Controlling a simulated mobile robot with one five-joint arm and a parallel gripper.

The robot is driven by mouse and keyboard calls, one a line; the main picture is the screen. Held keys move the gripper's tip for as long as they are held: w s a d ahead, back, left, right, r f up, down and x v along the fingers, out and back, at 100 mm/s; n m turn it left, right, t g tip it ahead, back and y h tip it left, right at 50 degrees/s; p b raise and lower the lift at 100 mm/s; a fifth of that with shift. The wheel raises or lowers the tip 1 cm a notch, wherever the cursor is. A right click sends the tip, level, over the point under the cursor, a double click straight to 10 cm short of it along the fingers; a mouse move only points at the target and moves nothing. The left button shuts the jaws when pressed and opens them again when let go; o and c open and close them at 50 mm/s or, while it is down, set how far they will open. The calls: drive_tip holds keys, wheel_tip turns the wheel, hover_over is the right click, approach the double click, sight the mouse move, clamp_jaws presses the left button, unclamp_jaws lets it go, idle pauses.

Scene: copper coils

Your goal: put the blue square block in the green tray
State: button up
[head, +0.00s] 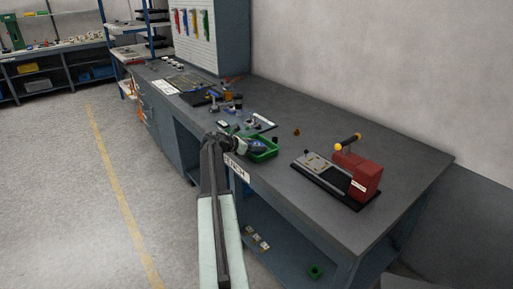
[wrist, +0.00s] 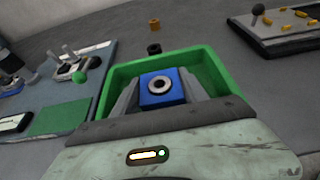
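The blue square block (wrist: 150,100) shows in the wrist view with a grey ring on its top face. My gripper (wrist: 161,90) has one finger on each side of it, close against its sides. The green tray (wrist: 217,75) surrounds the block and fingers in this view. In the head view, my gripper (head: 243,144) is at the left part of the green tray (head: 270,155), which sits near the bench's front edge. I cannot tell whether the block touches the tray floor. The near tray wall is hidden by my gripper in the wrist view.
A red device on a black base (head: 362,178) stands right of the tray. Small parts and tools (head: 232,104) crowd the bench to the left. A dark ring (wrist: 153,49) and a brown ring (wrist: 154,24) lie beyond the tray. The bench's back right is clear.

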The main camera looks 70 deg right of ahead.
drive_tip(key=o, duration=0.4)
drive_tip(key=shift+c, duration=0.2)
drive_tip(key=shift+r, duration=0.2)
drive_tip(key=p+v, duration=0.5)
drive_tip(key=v, duration=0.7)
drive_tip(key=shift+a+f, duration=0.1)
drive_tip(key=shift+f, duration=0.05)
